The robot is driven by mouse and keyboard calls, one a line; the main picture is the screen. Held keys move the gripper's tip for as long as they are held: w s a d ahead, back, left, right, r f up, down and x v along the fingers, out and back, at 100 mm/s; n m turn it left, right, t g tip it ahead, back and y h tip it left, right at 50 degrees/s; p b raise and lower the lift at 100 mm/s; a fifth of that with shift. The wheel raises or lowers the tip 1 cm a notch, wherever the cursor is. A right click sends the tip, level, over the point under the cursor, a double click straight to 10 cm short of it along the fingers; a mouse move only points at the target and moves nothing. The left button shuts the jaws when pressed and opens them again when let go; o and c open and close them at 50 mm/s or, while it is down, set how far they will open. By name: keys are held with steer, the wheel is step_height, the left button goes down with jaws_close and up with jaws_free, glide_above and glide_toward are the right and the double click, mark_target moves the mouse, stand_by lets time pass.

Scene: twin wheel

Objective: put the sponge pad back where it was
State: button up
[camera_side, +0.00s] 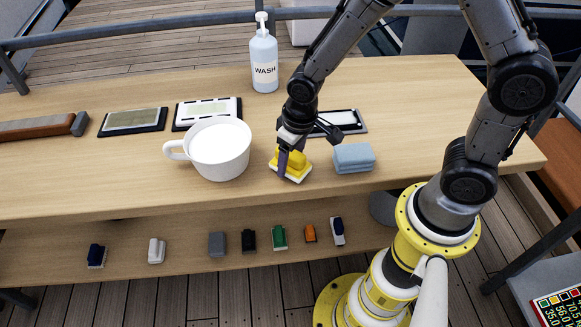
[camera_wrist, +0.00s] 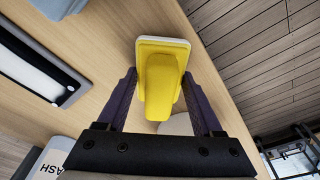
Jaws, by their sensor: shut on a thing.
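The yellow pad with a white base (camera_side: 291,166) is at the front middle of the table, right of the white mug. It also shows in the wrist view (camera_wrist: 162,75), between my fingers. My gripper (camera_side: 291,155) comes down from above and is shut on its yellow top. I cannot tell whether the white base touches the table or hangs just above it. A plain blue-grey block (camera_side: 353,158), which also looks like a sponge, lies to the right of it, apart from my gripper. The wrist view shows only a corner of this block (camera_wrist: 60,6).
The white mug (camera_side: 220,150) stands close on the left. A black-framed white tray (camera_side: 342,121) lies behind my gripper; two more flat trays (camera_side: 207,112) (camera_side: 133,121) are to the left. A WASH bottle (camera_side: 264,60) stands at the back. The lower shelf (camera_side: 185,268) holds several small pieces.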

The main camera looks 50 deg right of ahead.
steer(key=shift+f, duration=0.35)
steer(key=o, duration=1.4)
steer(key=shift+r, duration=0.1)
steer(key=r, duration=0.4)
steer(key=s+r, duration=0.1)
steer(key=r, duration=0.4)
steer(key=s+r, duration=0.1)
steer(key=r, duration=0.3)
steer(key=shift+r, duration=0.25)
